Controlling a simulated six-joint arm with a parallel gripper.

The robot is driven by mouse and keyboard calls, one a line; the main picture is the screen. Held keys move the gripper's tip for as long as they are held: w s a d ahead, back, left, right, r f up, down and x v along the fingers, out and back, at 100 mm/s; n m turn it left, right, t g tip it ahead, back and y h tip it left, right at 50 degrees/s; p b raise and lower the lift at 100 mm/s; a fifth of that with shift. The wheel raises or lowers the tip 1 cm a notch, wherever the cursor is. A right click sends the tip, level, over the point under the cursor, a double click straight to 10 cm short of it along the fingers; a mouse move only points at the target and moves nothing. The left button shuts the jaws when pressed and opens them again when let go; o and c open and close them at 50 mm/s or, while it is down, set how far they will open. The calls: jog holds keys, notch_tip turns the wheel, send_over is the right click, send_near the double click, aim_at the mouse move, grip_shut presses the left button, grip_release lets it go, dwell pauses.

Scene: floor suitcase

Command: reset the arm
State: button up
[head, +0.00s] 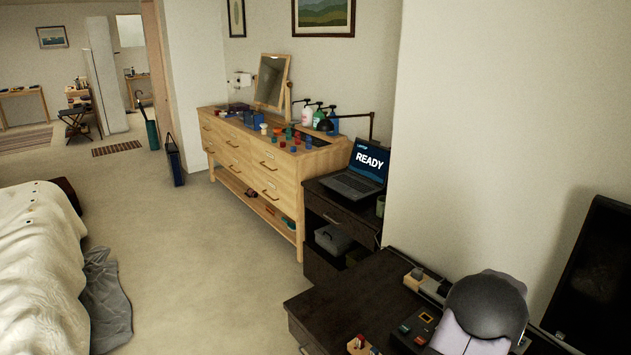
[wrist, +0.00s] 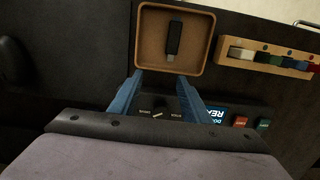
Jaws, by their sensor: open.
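My gripper (wrist: 161,78) shows in the wrist view as two blue fingers, spread apart with nothing between them. Its fingertips lie in the picture just below a tan square tray (wrist: 206,40) that holds a dark stick-like item (wrist: 174,38). Whether they touch the tray I cannot tell. Behind and between the fingers is a dark panel with a knob (wrist: 157,114). Beside it are a small blue display (wrist: 213,114) with upside-down lettering, a red button (wrist: 240,121) and a green button (wrist: 264,125). In the head view my gripper is not visible; my rounded grey arm part stands at the lower right.
A wooden rack (wrist: 233,64) holds several coloured pieces near the tray. In the head view, a dark desk (head: 335,300) carries small items. A laptop (head: 360,172) reading READY stands beyond it, beside a wooden dresser (head: 246,160).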

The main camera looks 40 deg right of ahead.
jog(key=a, duration=0.2)
jog(key=a+n, duration=0.1)
jog(key=a, duration=0.1)
jog(key=a+n+y, duration=0.1)
jog(key=a, duration=0.2)
jog(key=shift+w+a+f, duration=0.1)
jog(key=shift+w+f, duration=0.1)
jog(key=shift+f, duration=0.15)
jog(key=w+a+r+n+h+p, duration=0.1)
jog(key=w+a+r+n, duration=0.35)
jog(key=a, duration=0.75)
jog(key=w+a+r+n, duration=0.3)
jog(key=w+a+n, duration=0.25)
jog(key=a, duration=0.65)
jog(key=w+a+r+n+h+p, duration=0.1)
jog(key=w+a+r+n, duration=0.4)
jog(key=a, duration=0.7)
notch_tip(320, 180, down, 21)
jog(key=n+b, duration=0.1)
jog(key=b, duration=1.8)
jog(key=shift+s+f+b, duration=0.2)
jog(key=shift+s+b, duration=0.2)
jog(key=shift+s, duration=0.05)
